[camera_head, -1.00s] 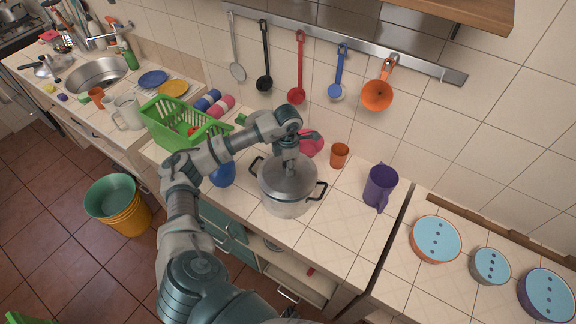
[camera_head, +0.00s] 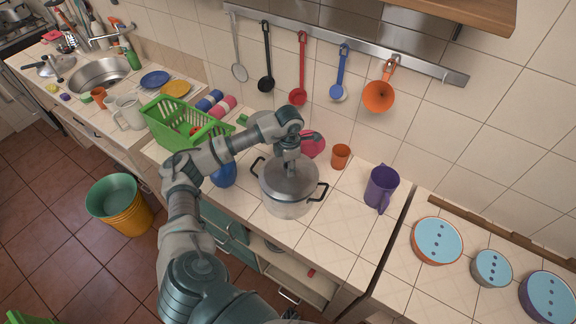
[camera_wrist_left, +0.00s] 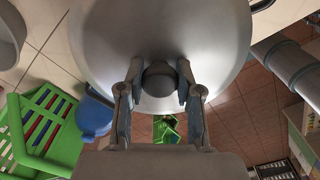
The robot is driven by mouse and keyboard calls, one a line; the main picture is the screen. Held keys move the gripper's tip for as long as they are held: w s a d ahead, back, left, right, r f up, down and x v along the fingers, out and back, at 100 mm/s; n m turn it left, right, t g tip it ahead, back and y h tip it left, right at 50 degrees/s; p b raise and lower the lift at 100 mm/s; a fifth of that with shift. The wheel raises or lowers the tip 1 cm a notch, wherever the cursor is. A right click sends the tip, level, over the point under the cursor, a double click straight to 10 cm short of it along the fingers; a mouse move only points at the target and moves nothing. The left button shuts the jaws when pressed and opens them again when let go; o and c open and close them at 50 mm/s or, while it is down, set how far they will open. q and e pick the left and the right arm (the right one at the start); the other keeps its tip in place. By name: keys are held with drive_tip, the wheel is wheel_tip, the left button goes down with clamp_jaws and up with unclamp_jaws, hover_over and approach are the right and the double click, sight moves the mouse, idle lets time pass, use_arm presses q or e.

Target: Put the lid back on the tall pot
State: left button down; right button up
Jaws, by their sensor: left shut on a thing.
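The tall silver pot (camera_head: 287,208) with dark side handles stands on the tiled counter. Its grey metal lid (camera_head: 291,184) is over the mouth and looks level; I see no clear gap at the rim. My left gripper (camera_head: 288,164) points down from above at the lid's centre. In the left wrist view, its two fingers (camera_wrist_left: 159,82) are shut on the lid's dark round knob (camera_wrist_left: 159,76), one on each side. The inside of the pot is hidden by the lid. My right gripper is not in view.
A green basket (camera_head: 175,125) and a blue item (camera_head: 223,175) are left of the pot. A pink item (camera_head: 314,146) and an orange cup (camera_head: 340,156) stand behind it. A purple jug (camera_head: 380,188) stands to the right. Utensils hang on the wall rail.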

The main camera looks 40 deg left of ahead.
use_arm(q)
drive_tip(key=shift+c, duration=1.1)
unclamp_jaws()
drive_tip(key=shift+r, duration=0.1)
drive_tip(key=shift+r+p, duration=2.25)
drive_tip(key=shift+r, duration=1.15)
clamp_jaws()
drive_tip(key=shift+f, duration=0.2)
